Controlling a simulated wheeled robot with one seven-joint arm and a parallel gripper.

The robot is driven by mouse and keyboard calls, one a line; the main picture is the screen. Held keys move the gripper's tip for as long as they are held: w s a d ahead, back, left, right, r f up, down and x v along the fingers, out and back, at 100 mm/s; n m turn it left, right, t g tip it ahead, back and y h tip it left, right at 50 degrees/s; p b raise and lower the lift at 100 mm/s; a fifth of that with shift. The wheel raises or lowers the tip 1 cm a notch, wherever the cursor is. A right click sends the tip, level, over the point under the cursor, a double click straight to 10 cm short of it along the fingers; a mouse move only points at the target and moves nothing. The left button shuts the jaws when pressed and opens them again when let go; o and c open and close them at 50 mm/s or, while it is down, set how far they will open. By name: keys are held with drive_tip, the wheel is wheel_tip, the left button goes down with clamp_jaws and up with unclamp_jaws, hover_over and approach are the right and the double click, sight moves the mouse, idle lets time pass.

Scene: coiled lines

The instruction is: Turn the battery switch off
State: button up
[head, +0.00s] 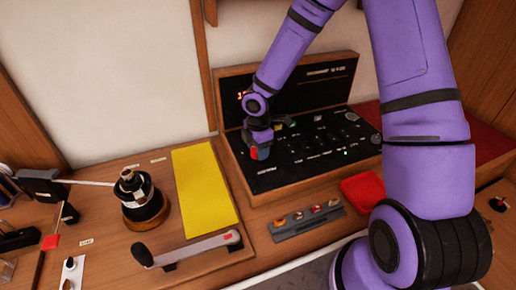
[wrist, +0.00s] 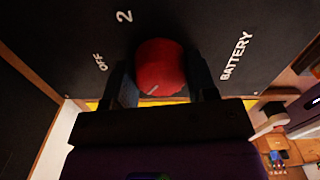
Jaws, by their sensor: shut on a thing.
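The battery switch (wrist: 160,66) is a round red knob on a black panel. In the wrist view it sits between the two fingers of my gripper (wrist: 162,88), which is shut on it. A pale mark on the knob shows near its lower edge. The labels "OFF", "2" and "BATTERY" are printed on the panel around it. In the head view my gripper (head: 260,153) is at the left end of the panel, with a bit of the red knob (head: 254,153) showing beside it.
The black panel (head: 300,165) in its wooden case carries several other knobs and small lights. A yellow sheet (head: 204,190), a winch (head: 143,200) and a winch handle (head: 195,248) lie left of it.

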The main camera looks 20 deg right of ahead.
drive_tip(key=m, duration=1)
drive_tip(key=shift+m, duration=0.4)
idle(0.4)
drive_tip(key=o, duration=0.9)
wheel_tip(320, 180, up, 11)
drive_tip(key=shift+f, duration=0.1)
